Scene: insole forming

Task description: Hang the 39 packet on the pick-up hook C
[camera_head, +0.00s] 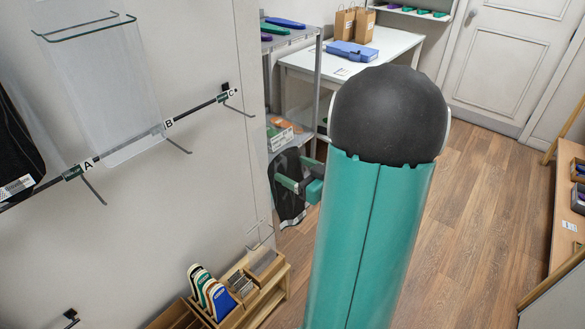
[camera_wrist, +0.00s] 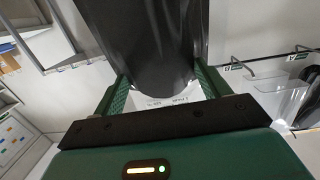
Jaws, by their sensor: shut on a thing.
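My gripper (camera_head: 300,185) is shut on a black packet (camera_head: 288,198), right of the wall rail in the head view. In the wrist view, the packet (camera_wrist: 150,40) hangs between the green fingers of my gripper (camera_wrist: 157,92), with a white strip of print at its end. Its number is not readable. Hook C (camera_head: 238,109) sticks out from the right end of the rail, bare, with a letter tag above it. The packet is apart from the hook, to its right and lower in the picture. My arm covers the middle of the head view.
The rail (camera_head: 130,140) also bears hook A (camera_head: 93,190) and hook B (camera_head: 177,145). Another black packet (camera_head: 18,160) hangs at the far left. A clear panel (camera_head: 105,75) stands near hooks A and B. Below is a wooden rack (camera_head: 262,285); behind, a white table (camera_head: 390,45).

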